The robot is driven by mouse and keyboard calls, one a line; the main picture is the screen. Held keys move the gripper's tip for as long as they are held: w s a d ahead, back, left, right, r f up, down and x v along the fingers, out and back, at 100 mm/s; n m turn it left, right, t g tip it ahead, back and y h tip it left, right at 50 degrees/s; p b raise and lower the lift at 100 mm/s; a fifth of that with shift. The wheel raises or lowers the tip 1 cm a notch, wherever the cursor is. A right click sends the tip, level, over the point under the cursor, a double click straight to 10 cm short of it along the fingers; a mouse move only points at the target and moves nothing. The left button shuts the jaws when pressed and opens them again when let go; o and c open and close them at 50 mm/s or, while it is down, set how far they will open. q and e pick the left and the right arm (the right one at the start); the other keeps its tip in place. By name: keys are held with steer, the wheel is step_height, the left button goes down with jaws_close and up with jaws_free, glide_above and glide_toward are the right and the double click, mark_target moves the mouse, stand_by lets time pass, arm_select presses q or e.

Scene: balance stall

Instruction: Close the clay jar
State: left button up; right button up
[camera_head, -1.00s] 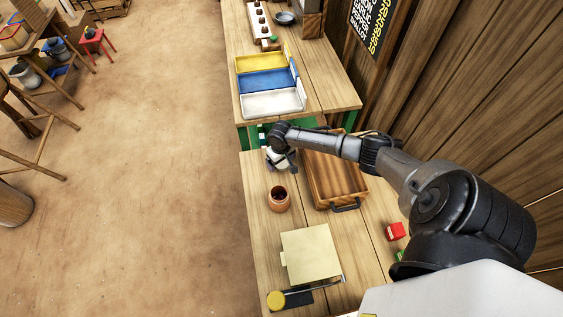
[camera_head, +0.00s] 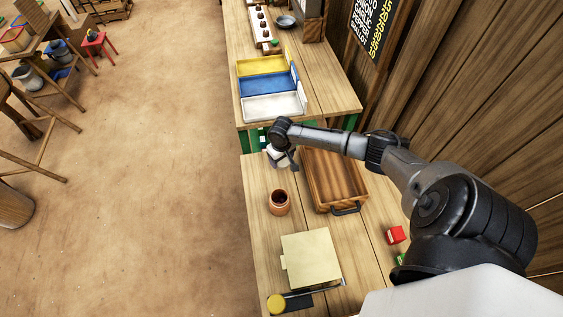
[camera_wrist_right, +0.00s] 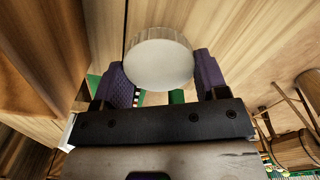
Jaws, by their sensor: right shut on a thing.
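The clay jar (camera_head: 279,204) is a small reddish-brown pot standing upright on the near wooden table, its dark mouth open at the top. My right gripper (camera_head: 280,160) is beyond the jar in the head view, near the far edge of this table, and apart from the jar. In the right wrist view its two dark purple fingers (camera_wrist_right: 165,78) are shut on a pale round disc (camera_wrist_right: 158,62) with a ribbed edge, which looks like a lid or cap. In the head view the arm partly hides it. My left gripper is not in view.
A wooden tray (camera_head: 351,207) with a dark handle lies right of the jar. A pale yellow square board (camera_head: 311,258) lies in front, near a yellow-topped round thing (camera_head: 276,303). A red block (camera_head: 396,234) sits at the right. Yellow, blue and white bins (camera_head: 270,107) stand on the far table.

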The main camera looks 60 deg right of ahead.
step_height(320, 180, up, 6)
steer(key=shift+r, duration=0.1)
stand_by(0.5)
steer(key=w+a+r+n, duration=0.1)
steer(key=w+a+r, duration=0.3)
steer(key=a+r, duration=0.35)
steer(key=w+a+r+n, duration=0.1)
steer(key=w+a+r, duration=0.45)
steer(key=a, duration=0.35)
steer(key=s+a+r+n, duration=0.2)
steer(key=s+a+r, duration=0.2)
steer(key=a+r, duration=0.9)
step_height(320, 180, up, 4)
steer(key=shift+s+r+n, duration=0.15)
steer(key=shift+n, duration=0.25)
steer(key=shift+d, duration=0.1)
